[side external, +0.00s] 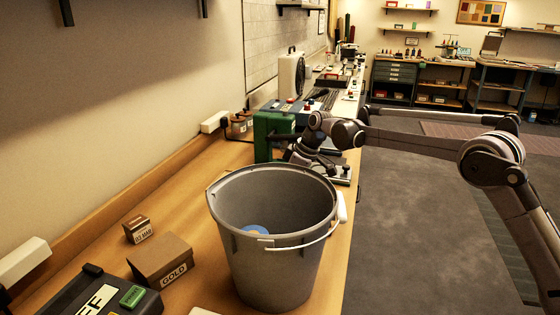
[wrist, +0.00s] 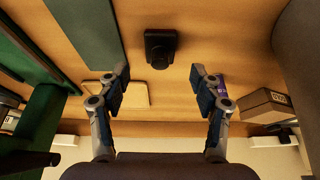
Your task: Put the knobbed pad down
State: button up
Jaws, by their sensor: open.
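A small black square piece with a rounded raised part (wrist: 160,48), which looks like the knobbed pad, rests on the wooden worktop in the wrist view. My gripper (wrist: 163,90) is open, with one finger on each side of the picture and nothing held between them. The black piece shows beyond the fingertips, near the middle, and appears apart from both. In the side external view my gripper (side external: 305,155) is low over the bench beside a green machine; its fingertips are partly hidden, and I cannot make out the pad there.
The green machine (side external: 268,138) stands close to my gripper. A large grey bucket (side external: 270,270) stands on the bench in front. A cream flat piece (wrist: 135,95) lies near the left finger. A brown box (wrist: 265,106) is at right. Bare wood shows around the black piece.

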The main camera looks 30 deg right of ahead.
jog(key=s+d+r+m+t+h, duration=0.1)
jog(key=s+d+r+m, duration=0.15)
jog(key=s+r, duration=0.5)
jog(key=s+d+r+m+t+h, duration=0.15)
jog(key=s+d+r, duration=0.3)
jog(key=s, duration=0.65)
jog(key=s+d+f+m, duration=0.1)
jog(key=s+f, duration=0.3)
jog(key=s, duration=0.5)
jog(key=s+d+f+m+t, duration=0.1)
jog(key=s+f+m, duration=0.3)
jog(key=s, duration=0.6)
jog(key=shift+d+h, duration=0.35)
jog(key=shift+d, duration=0.05)
jog(key=shift+t, duration=0.25)
